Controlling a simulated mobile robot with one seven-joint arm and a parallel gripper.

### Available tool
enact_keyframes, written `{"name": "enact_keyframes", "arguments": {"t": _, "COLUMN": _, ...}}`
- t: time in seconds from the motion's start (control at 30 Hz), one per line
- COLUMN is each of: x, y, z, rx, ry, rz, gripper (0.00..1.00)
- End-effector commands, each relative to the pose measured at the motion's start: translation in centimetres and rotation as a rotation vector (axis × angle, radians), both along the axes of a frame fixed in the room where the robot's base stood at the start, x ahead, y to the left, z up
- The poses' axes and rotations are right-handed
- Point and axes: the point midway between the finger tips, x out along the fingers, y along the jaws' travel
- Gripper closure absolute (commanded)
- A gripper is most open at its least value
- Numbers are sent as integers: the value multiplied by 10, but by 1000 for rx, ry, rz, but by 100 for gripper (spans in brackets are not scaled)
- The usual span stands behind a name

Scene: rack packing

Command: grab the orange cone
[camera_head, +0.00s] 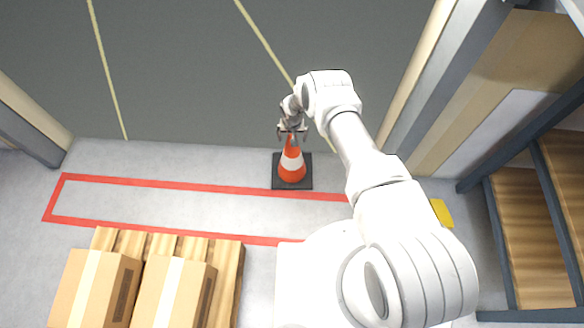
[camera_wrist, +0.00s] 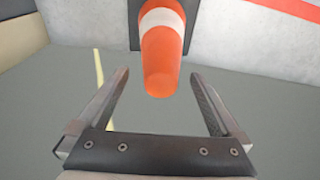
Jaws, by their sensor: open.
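The orange cone (camera_head: 291,166) with a white band stands upright on its dark square base on the grey floor, by the red floor line. My gripper (camera_head: 291,133) is at the cone's top in the head view. In the wrist view, the cone (camera_wrist: 163,50) points its tip toward me, between and slightly beyond my two open fingers (camera_wrist: 157,90). The fingers show on either side of the tip with gaps, and nothing is held. I cannot tell exactly how far the tip reaches between them.
A wooden pallet (camera_head: 228,262) with cardboard boxes (camera_head: 92,290) is at the lower left. A rack with wooden shelves (camera_head: 530,235) stands at the right, near a yellow block (camera_head: 441,213). The red-outlined floor strip (camera_head: 170,208) left of the cone is clear.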

Motion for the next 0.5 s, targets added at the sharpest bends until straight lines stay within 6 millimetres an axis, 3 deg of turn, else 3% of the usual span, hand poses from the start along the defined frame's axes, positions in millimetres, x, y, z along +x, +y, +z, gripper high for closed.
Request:
{"name": "enact_keyframes", "arguments": {"t": 0.03, "x": -1, "y": 0, "z": -15, "rx": 0, "ry": 1, "rz": 0, "gripper": 0}}
{"name": "enact_keyframes", "arguments": {"t": 0.2, "x": 1, "y": 1, "z": -32, "rx": 1, "ry": 1, "rz": -1, "gripper": 0}}
{"name": "enact_keyframes", "arguments": {"t": 0.5, "x": 2, "y": 1, "z": -32, "rx": 1, "ry": 0, "rz": 0, "gripper": 2}}
